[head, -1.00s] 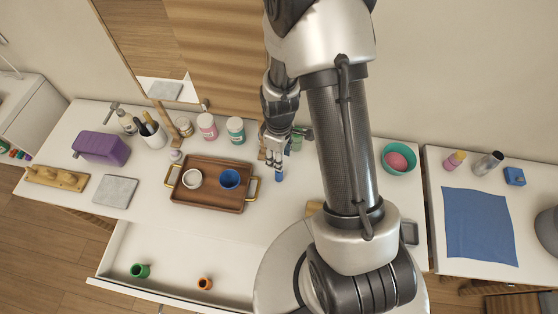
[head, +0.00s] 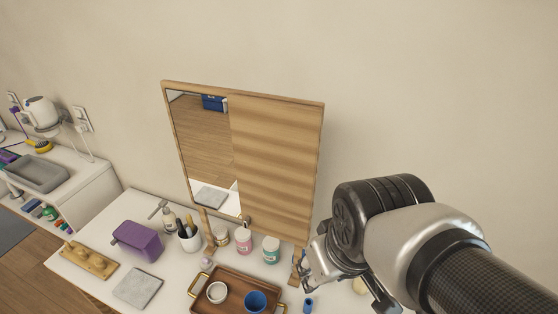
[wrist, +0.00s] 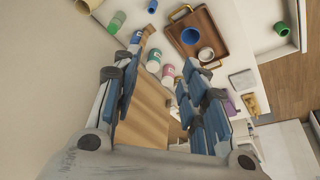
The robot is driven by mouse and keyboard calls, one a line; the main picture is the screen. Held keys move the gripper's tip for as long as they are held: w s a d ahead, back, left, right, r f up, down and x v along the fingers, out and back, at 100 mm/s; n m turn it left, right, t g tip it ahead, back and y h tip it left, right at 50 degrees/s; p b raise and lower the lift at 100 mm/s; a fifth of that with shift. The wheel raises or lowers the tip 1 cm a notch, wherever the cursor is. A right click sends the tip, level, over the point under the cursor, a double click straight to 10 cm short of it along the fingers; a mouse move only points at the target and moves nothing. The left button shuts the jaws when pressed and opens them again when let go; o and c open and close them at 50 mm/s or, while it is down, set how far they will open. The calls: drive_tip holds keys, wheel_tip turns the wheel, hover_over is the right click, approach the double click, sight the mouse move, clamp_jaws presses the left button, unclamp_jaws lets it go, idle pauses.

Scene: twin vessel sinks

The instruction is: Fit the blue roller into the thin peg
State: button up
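The blue roller (head: 308,305) is a small blue cylinder on the counter, right of the wooden tray, at the bottom edge of the head view. It also shows at the top edge of the wrist view (wrist: 152,6). The wooden peg board (head: 90,262) lies at the counter's left end, with several short pegs; which is the thin one I cannot tell. It is at the right in the wrist view (wrist: 250,104). My gripper (wrist: 168,62) is open and empty, its blue-padded fingers apart. In the head view it is partly hidden by my wrist, above the counter.
The tray (head: 236,280) holds a white cup (head: 217,292) and a blue cup (head: 255,301). A purple box (head: 137,241), grey slab (head: 138,287), brush cup (head: 189,238) and several jars stand around it. The mirror (head: 245,160) rises behind.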

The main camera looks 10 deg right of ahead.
drive_tip(key=shift+o, duration=0.5)
drive_tip(key=shift+m+t, duration=0.3)
drive_tip(key=shift+m, duration=0.4)
drive_tip(key=s, duration=0.1)
drive_tip(key=s+r, duration=0.2)
drive_tip(key=s, duration=0.1)
drive_tip(key=shift+a, duration=0.2)
drive_tip(key=m+h, duration=0.1)
drive_tip(key=m, duration=0.3)
hover_over(308, 303)
drive_tip(key=s, duration=0.2)
drive_tip(key=f, duration=2.5)
drive_tip(key=a+f, duration=0.1)
drive_tip(key=f, duration=1.2)
drive_tip(key=shift+f, duration=0.25)
drive_tip(key=x, duration=0.1)
drive_tip(key=b+x, duration=0.1)
drive_tip(key=x, duration=0.3)
drive_tip(key=shift+s+d+f+b, duration=0.2)
drive_tip(key=shift+s+f+b, duration=0.05)
drive_tip(key=shift+s+b, duration=0.15)
